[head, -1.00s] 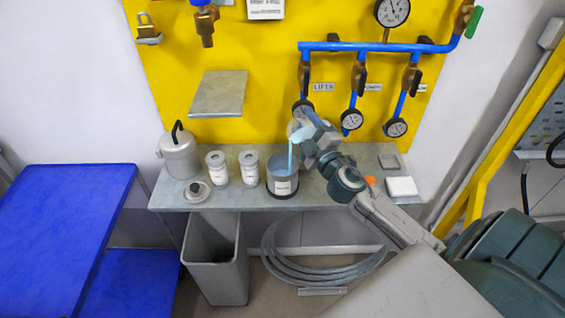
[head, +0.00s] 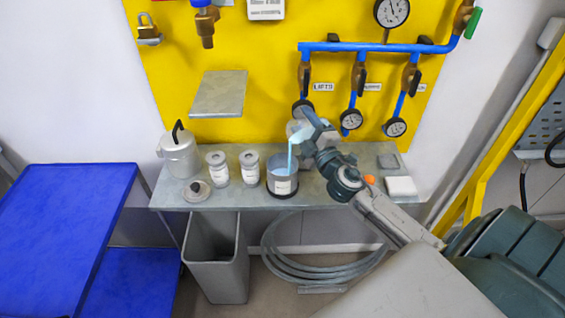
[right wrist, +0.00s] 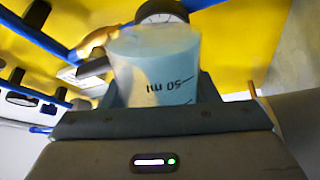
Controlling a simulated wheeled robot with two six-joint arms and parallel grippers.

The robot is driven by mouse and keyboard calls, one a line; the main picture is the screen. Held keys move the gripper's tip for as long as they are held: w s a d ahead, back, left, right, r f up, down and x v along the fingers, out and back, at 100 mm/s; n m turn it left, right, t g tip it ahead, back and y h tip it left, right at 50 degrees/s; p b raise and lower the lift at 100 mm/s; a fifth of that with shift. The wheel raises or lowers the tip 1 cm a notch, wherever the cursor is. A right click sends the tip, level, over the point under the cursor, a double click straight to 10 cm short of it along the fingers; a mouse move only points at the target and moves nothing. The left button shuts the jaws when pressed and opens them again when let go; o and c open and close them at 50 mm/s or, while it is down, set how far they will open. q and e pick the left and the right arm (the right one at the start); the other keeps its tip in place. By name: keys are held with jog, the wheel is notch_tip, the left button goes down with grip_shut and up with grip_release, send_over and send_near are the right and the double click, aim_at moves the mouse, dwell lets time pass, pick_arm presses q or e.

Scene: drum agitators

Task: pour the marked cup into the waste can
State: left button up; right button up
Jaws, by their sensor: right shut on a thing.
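My right gripper (head: 312,138) is shut on a translucent cup (right wrist: 160,75) and holds it tilted above the shelf. The right wrist view shows a "50 ml" mark and graduation lines on the cup, with light blue liquid in it. In the head view a light blue stream (head: 290,155) runs from the cup down into an open grey can (head: 283,186). The can has a white label, too small to read, and stands upright on the shelf. The gripper is above and to the right of the can, apart from it. My left gripper is not in view.
On the grey shelf (head: 325,195), two white labelled jars (head: 250,170), a lid with a black knob (head: 197,191) and a lidded pot (head: 179,158) stand left of the can. A grey bin (head: 216,270) is below. Blue pipes with gauges (head: 351,119) are behind the gripper.

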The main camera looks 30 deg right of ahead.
jog(key=shift+a+f+n+y, duration=0.35)
jog(key=shift+a+n, duration=0.3)
jog(key=shift+n, duration=0.35)
dwell(0.6)
jog(key=shift+a+r+n+y+p, duration=0.25)
jog(key=shift+n+p, duration=0.2)
jog(key=shift+n, duration=0.25)
jog(key=shift+a+r+n+y+p, duration=0.1)
jog(key=shift+r+n+p, duration=0.3)
jog(key=shift+n, duration=0.3)
dwell(0.6)
